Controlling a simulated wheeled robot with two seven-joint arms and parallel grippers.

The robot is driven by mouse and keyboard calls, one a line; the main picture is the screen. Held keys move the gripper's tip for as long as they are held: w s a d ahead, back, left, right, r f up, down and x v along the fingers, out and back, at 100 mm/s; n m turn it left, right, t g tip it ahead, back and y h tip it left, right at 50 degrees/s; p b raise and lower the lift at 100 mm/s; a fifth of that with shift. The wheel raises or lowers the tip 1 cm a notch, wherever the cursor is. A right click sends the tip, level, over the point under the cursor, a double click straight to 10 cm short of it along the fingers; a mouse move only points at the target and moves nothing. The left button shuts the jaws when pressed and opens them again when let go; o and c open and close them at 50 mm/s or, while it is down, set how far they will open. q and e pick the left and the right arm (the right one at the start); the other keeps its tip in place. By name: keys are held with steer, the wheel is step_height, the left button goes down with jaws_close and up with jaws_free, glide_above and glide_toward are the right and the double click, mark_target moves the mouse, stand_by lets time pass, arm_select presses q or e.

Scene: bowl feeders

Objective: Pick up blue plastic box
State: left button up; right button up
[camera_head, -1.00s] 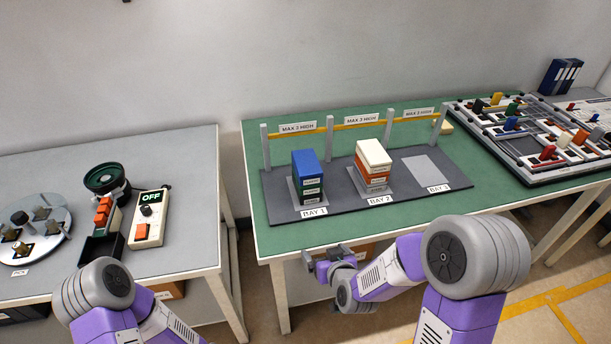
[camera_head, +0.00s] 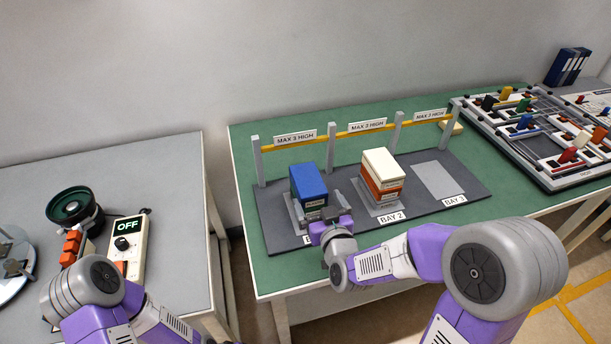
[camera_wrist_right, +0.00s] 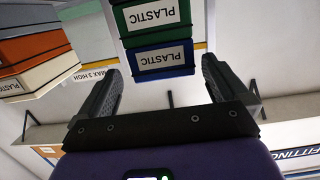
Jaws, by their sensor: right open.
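The blue plastic box (camera_head: 308,182) is on top of the left stack in Bay 1, with the lower part of that stack partly hidden by my right gripper (camera_head: 330,222). In the right wrist view the blue box (camera_wrist_right: 158,62) appears upside down with a PLASTIC label, against a green box (camera_wrist_right: 152,16). My right gripper (camera_wrist_right: 160,80) is open and empty, its two fingers spread to either side of the blue box's picture, in front of the stack. The box appears beyond the fingertips. My left gripper is out of view; only my left arm shows.
In Bay 2 stands a stack with a white box (camera_head: 383,164) above an orange box (camera_head: 384,190), close to the right of my gripper. Bay 3 (camera_head: 438,180) is empty. A yellow rail (camera_head: 345,134) on grey posts runs behind the bays.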

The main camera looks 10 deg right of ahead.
mark_target(309, 186)
steer(key=shift+w+r+p, duration=0.15)
steer(key=shift+w+p, duration=0.2)
steer(key=shift+p, duration=0.6)
steer(key=shift+w+f+p, duration=0.25)
steer(key=shift+w+p, duration=0.1)
steer(key=shift+p, duration=0.4)
steer(key=shift+w+a+f+b, duration=0.15)
steer(key=shift+w, duration=1.2)
steer(key=shift+w+a+f+b, duration=0.1)
steer(key=shift+w+a+b, duration=0.05)
steer(key=shift+w, duration=1.2)
steer(key=c, duration=1.1)
